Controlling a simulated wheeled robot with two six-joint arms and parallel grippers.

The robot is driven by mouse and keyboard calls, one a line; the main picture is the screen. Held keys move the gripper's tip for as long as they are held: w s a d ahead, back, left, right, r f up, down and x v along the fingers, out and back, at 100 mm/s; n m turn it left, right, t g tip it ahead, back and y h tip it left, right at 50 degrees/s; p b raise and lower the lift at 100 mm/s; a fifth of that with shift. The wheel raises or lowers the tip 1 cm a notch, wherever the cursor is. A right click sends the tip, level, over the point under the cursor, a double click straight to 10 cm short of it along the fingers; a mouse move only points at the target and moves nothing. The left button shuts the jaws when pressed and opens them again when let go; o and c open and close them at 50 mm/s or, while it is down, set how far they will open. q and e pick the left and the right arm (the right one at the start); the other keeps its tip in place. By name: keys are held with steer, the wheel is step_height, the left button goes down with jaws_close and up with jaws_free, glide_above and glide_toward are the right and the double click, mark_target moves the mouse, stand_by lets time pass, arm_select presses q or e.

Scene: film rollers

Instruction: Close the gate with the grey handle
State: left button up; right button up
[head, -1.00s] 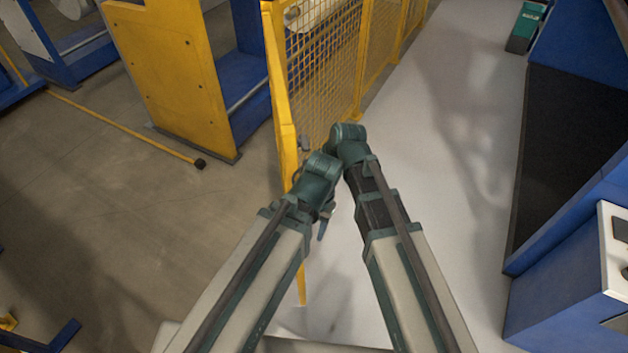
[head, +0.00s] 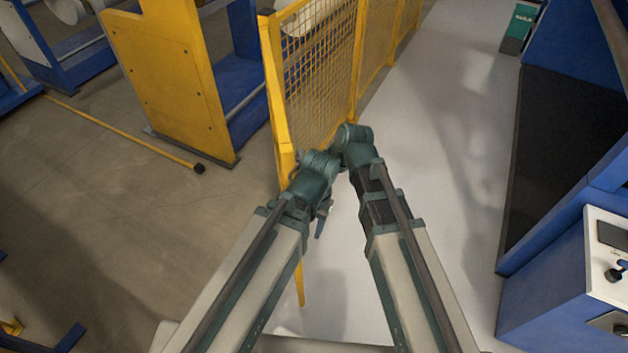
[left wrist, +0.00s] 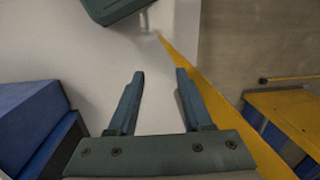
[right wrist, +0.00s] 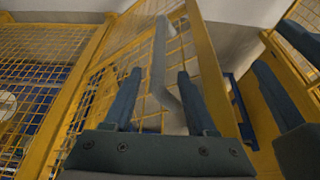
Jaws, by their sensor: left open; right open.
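The yellow mesh gate (head: 320,70) stands at the top centre in the head view, with a thick yellow edge post (head: 277,110) near my arms. Its grey handle (right wrist: 158,55) shows in the right wrist view as an upright bar in front of the mesh. My right gripper (right wrist: 159,74) is open, and the handle appears between its fingers in the picture; I see no grip on it. In the head view my arms hide the handle. My left gripper (left wrist: 160,74) is open and empty over pale floor, beside a yellow bar (left wrist: 205,85).
A blue machine with a control panel (head: 606,262) stands at the right. A yellow and blue machine frame (head: 165,80) stands left of the gate. A yellow floor rail (head: 120,133) lies at the left. The pale floor lane (head: 450,130) between gate and right machine is clear.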

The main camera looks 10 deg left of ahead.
steer(key=p+v, duration=0.5)
steer(key=v, duration=0.2)
steer(key=shift+d+r+p, duration=0.15)
steer(key=shift+r+p, duration=0.1)
steer(key=shift+p, duration=0.15)
